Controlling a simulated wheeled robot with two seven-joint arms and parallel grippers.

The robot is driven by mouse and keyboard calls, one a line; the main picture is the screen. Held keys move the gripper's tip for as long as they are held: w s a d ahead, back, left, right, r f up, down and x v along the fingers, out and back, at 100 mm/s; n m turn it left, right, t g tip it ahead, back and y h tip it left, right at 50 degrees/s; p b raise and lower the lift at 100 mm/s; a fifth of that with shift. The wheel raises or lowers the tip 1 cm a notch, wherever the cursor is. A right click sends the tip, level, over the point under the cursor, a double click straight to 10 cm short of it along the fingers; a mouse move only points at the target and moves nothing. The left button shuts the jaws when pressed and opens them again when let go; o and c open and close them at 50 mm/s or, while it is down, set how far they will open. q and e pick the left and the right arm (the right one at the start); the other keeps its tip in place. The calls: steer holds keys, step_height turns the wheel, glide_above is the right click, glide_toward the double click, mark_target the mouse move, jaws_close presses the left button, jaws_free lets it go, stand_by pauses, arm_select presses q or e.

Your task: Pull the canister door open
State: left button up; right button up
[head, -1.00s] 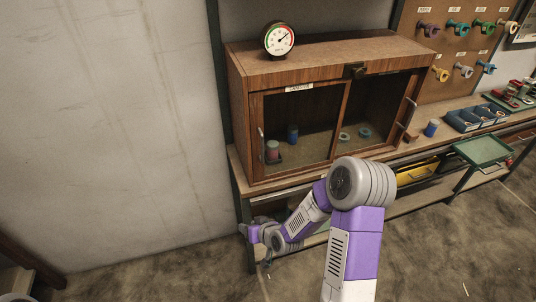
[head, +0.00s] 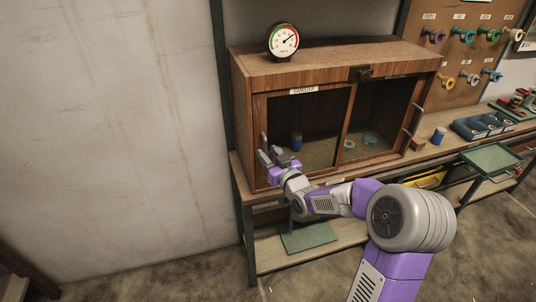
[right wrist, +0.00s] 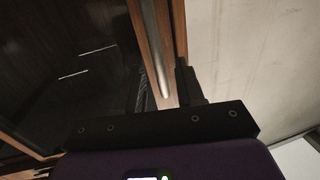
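The canister door (head: 308,92) is the left glazed wooden door of the cabinet, under a label, and it looks closed. Its upright metal handle (head: 264,141) is near the left edge; the bar also shows in the right wrist view (right wrist: 152,45). My right gripper (head: 272,154) is in front of the handle's lower part. Its two dark fingers are apart, and in the right wrist view the lower end of the bar appears between them. I cannot tell whether they touch it. A blue canister (head: 297,141) stands behind the glass. My left gripper is out of view.
A round gauge (head: 283,41) stands on the cabinet top (head: 335,58). A blue-and-white roll (head: 439,135), blue bins (head: 482,126) and a green tray (head: 491,158) are to the right. A bare wall (head: 110,130) is at left.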

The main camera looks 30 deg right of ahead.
steer(key=shift+w, duration=0.5)
steer(key=shift+c, duration=0.3)
jaws_close()
